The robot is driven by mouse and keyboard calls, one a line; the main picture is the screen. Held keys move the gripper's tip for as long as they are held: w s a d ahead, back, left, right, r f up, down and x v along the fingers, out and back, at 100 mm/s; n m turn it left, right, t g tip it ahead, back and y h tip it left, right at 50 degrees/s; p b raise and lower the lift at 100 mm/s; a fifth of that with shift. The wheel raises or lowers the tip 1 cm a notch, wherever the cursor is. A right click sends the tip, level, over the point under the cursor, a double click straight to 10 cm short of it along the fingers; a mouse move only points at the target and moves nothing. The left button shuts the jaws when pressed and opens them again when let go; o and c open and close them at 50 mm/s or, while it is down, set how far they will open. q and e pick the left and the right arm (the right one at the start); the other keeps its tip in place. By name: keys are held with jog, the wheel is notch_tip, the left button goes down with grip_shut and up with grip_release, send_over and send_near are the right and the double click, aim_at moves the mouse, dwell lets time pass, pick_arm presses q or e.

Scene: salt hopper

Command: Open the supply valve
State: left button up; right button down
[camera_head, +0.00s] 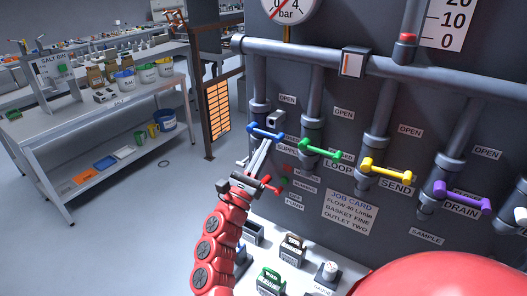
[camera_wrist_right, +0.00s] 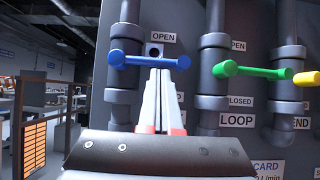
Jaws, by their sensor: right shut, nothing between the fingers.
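The supply valve has a blue bar handle (camera_head: 267,132) on the leftmost vertical pipe. The bar lies roughly crosswise to the pipe, with a knob at each end; it also shows in the wrist view (camera_wrist_right: 150,60). An OPEN label (camera_head: 287,99) is above it, and the SUPPLY label is partly hidden by my gripper. My right gripper (camera_head: 264,145) is shut and empty, its fingertips at or just under the bar's right half. In the wrist view the fingertips (camera_wrist_right: 161,74) overlap the bar's lower edge; I cannot tell if they touch. My left gripper is not in view.
Green (camera_head: 319,151), yellow (camera_head: 386,169) and purple (camera_head: 462,197) handles follow to the right on the panel. A job card (camera_head: 350,213) hangs below. Labelled containers stand on the bench under the panel. A white table (camera_head: 95,115) is at left, with open floor before it.

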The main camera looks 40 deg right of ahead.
jog(key=shift+n+t, duration=0.4)
jog(key=shift+s+r+n+y+b, duration=0.15)
jog(key=shift+n+y+b, duration=0.15)
jog(key=shift+n+b, duration=0.1)
